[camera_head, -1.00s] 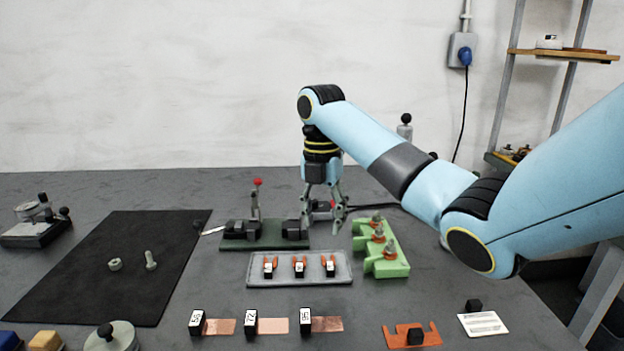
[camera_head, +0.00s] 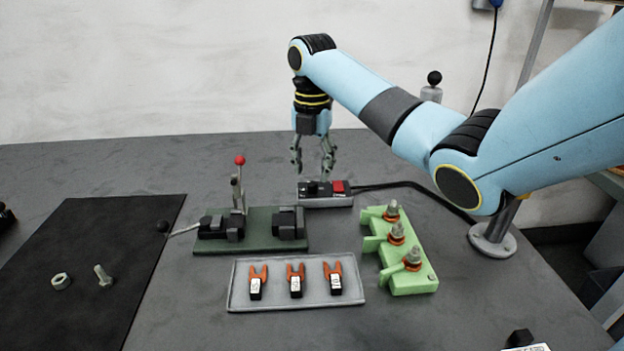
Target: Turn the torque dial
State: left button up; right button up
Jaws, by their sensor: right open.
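A small grey control box (camera_head: 325,201) stands behind the green plate. It carries a black knob (camera_head: 312,188), which looks like the torque dial, and a red switch (camera_head: 339,187). My right gripper (camera_head: 312,168) points down with its fingers spread, empty. Its fingertips appear just above or behind the knob end of the box, apart from the knob as far as I can see. The knob's markings are too small to read. My left gripper is not in view.
A green plate (camera_head: 262,246) with a black clamp and red-tipped lever (camera_head: 239,181) stands in front. A grey tray (camera_head: 245,299) holds orange fork terminals. A light green terminal block (camera_head: 407,276) and a cable (camera_head: 425,190) lie right. A dark mat (camera_head: 90,270) covers the left.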

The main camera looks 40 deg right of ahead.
aim_at(312, 183)
jog(key=shift+f, duration=1.9)
grip_shut()
